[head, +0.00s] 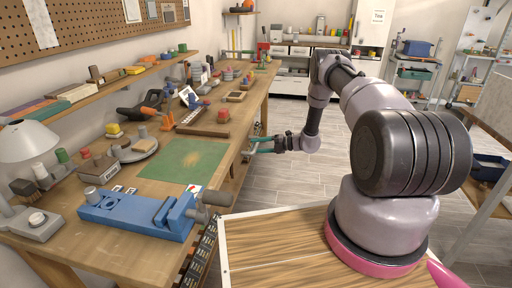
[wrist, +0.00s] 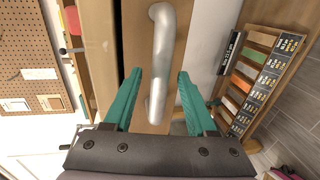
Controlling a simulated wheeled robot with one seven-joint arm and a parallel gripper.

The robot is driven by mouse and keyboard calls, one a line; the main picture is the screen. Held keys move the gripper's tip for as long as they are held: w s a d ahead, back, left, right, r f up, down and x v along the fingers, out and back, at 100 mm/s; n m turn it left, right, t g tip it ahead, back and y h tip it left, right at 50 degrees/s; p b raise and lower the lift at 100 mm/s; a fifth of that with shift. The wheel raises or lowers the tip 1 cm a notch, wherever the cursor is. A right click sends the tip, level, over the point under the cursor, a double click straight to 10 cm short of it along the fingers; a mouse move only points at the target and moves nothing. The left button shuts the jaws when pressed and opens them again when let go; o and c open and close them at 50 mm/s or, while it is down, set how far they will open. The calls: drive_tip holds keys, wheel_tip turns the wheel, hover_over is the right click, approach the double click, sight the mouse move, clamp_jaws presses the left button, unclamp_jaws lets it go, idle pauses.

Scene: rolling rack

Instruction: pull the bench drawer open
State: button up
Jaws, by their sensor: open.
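The bench drawer front (wrist: 134,35) is a brown wooden panel in the wrist view, with a silver bar handle (wrist: 161,60) running down its middle. My gripper (wrist: 159,72) has its two teal fingers spread, one on each side of the handle in the picture, with a visible gap to it on both sides. I cannot tell how far the fingertips reach past the bar. In the head view my gripper (head: 258,143) is at the side edge of the wooden workbench (head: 163,187), below its top. The drawer and handle are not clear there.
A blue vise (head: 140,213) sits on the near bench corner beside a green mat (head: 185,160). Grey floor (head: 310,165) is open right of the bench. In the wrist view a rack of small coloured bins (wrist: 250,75) stands right of the drawer.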

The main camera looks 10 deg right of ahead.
drive_tip(key=shift+w+a+f, duration=0.15)
drive_tip(key=shift+w+a, duration=0.05)
drive_tip(key=shift+a, duration=0.35)
clamp_jaws()
idle(1.1)
